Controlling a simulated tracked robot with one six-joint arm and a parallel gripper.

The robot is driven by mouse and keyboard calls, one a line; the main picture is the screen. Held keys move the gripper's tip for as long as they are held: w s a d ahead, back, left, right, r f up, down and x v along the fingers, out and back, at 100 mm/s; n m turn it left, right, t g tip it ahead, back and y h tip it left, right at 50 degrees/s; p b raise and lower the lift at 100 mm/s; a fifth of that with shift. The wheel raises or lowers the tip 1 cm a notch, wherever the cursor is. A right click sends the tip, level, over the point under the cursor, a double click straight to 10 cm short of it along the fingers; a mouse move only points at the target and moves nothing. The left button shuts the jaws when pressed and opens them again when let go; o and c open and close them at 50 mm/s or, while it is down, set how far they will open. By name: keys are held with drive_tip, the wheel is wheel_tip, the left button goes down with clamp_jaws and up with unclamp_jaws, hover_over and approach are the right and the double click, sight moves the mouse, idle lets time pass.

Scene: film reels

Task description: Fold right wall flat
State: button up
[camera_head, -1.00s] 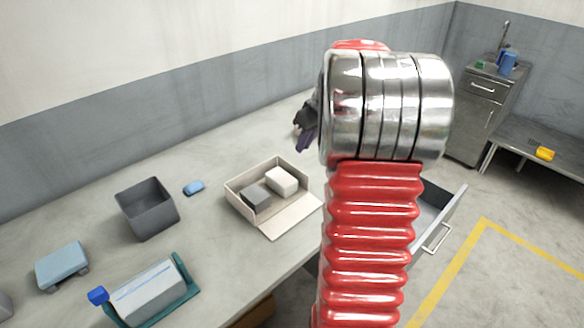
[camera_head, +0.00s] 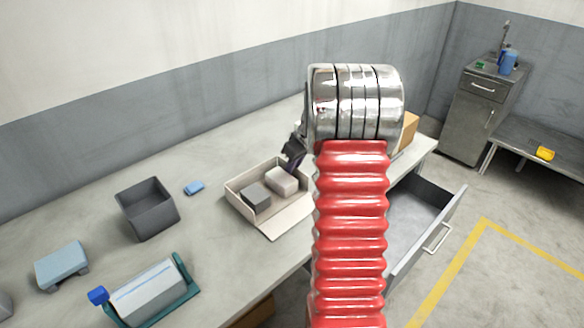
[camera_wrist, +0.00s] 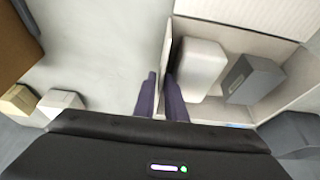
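A beige open box (camera_head: 238,203) stands on the table, its front wall (camera_head: 280,219) folded down flat. The front wall also shows in the wrist view (camera_wrist: 240,12). The right wall (camera_wrist: 167,48) stands upright at the box's left side in the wrist view; in the head view my gripper and arm partly hide it. A white block (camera_head: 281,180) and a dark grey block (camera_head: 256,195) lie inside. My gripper (camera_wrist: 160,95) is open, its two dark fingers apart at the right wall's top edge.
A grey bin (camera_head: 147,208), blue sponge (camera_head: 194,188), pale blue item (camera_head: 62,265) and teal-framed device (camera_head: 150,290) stand to the left. A brown box (camera_head: 408,131) is right of my arm. An open drawer (camera_head: 428,215) juts out in front. The table behind the box looks clear.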

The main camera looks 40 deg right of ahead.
drive_tip(key=shift+f, duration=0.15)
drive_tip(key=shift+c, duration=0.2)
clamp_jaws()
